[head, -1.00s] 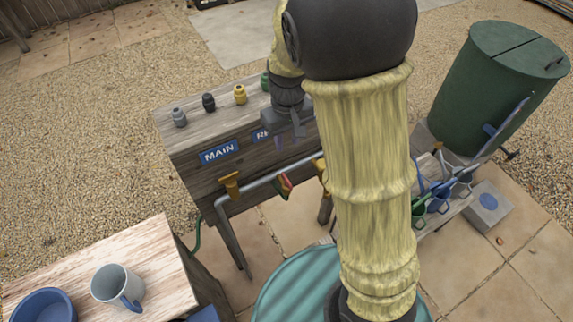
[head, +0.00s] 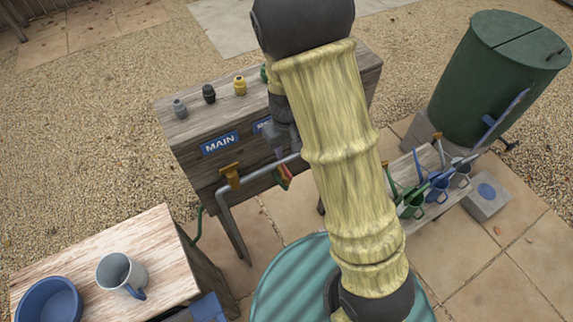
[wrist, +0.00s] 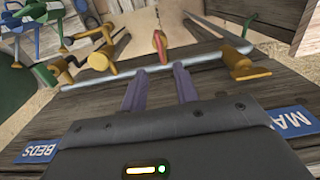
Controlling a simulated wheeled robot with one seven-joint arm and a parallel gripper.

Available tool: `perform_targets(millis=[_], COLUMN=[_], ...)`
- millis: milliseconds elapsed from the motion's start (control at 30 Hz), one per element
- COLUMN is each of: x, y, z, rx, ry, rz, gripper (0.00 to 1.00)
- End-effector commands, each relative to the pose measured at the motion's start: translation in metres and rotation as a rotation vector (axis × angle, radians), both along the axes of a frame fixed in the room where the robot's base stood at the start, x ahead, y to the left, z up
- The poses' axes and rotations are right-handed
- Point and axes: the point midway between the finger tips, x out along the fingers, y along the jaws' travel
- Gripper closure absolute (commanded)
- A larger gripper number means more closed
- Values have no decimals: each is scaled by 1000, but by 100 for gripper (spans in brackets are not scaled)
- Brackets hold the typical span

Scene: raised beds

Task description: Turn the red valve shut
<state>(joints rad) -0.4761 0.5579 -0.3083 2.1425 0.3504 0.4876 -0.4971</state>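The red valve handle (head: 286,174) is on the grey pipe (head: 262,176) at the front of the wooden bench, partly hidden by my arm. In the wrist view the red handle (wrist: 160,43) stands just beyond my fingertips, roughly in line with the gap between them. My gripper (head: 279,160) is at the pipe in the head view. In the wrist view my gripper (wrist: 160,68) has its two purple fingers apart with nothing between them. Whether a fingertip touches the pipe or handle, I cannot tell.
Orange-yellow fittings (wrist: 240,65) sit along the pipe. A MAIN sign (head: 220,144) and a BEDS sign (wrist: 50,148) mark the bench. Watering cans (head: 438,185) stand at right by a green bin (head: 498,80). A mug (head: 121,273) and blue bowl (head: 48,302) stand front left.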

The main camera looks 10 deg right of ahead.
Motion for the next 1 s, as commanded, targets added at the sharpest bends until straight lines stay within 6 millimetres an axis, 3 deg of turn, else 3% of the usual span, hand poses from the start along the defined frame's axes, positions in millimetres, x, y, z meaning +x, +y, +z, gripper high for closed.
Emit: perform_targets(millis=[500, 700, 967, 1000], x=[-1, 0, 0, 0], y=[-1, 0, 0, 0], z=[-78, -92, -93, -93], rx=[0, 1, 0, 0], ry=[3, 1, 0, 0], rz=[-2, -1, -1, -1], gripper=[70, 70, 70, 74])
